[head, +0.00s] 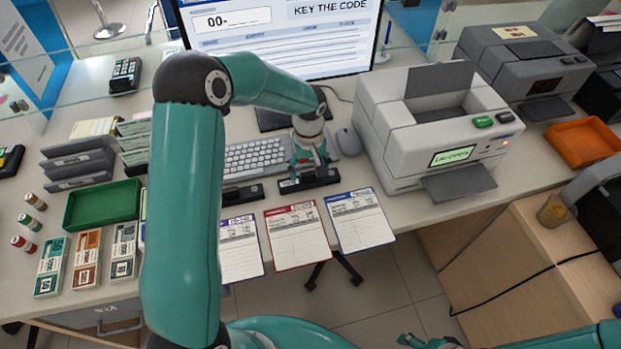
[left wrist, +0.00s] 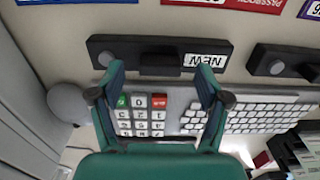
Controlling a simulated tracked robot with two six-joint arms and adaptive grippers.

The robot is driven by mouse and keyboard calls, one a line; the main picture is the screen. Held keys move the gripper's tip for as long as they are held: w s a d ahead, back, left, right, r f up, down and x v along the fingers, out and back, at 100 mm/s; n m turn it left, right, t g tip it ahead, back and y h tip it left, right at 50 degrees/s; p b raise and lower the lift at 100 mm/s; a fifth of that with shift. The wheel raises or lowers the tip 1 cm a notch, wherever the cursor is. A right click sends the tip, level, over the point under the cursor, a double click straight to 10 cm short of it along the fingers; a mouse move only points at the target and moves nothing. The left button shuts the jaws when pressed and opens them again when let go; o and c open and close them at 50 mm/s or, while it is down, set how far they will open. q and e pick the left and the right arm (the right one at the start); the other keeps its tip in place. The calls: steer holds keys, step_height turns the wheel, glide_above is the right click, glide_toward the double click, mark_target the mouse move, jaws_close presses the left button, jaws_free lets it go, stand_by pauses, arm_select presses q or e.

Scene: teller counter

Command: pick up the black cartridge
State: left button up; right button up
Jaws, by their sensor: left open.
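A black cartridge (head: 318,179) with a white label lies on the counter in front of the keyboard. In the left wrist view the cartridge (left wrist: 135,52) shows its label reading NEW. A second black cartridge (head: 240,195) lies to its left; in the left wrist view this second cartridge (left wrist: 285,62) is at the right edge. My left gripper (head: 308,165) is open, just above the labelled cartridge. In the left wrist view the fingertips (left wrist: 158,78) are apart, at the cartridge's near side, with nothing held. My right gripper (head: 430,342) shows only partly at the bottom edge.
The keyboard (head: 252,159) and mouse (head: 349,141) lie behind the cartridges. A grey printer-like machine (head: 400,120) stands to the right. Printed forms (head: 297,238) lie along the front edge. A green tray (head: 103,205) is at the left, an orange tray (head: 585,142) at the right.

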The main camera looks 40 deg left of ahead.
arm_select(q)
steer(key=shift+f, duration=0.65)
steer(key=c, duration=1.3)
steer(key=shift+o, duration=0.2)
steer(key=shift+r, duration=0.2)
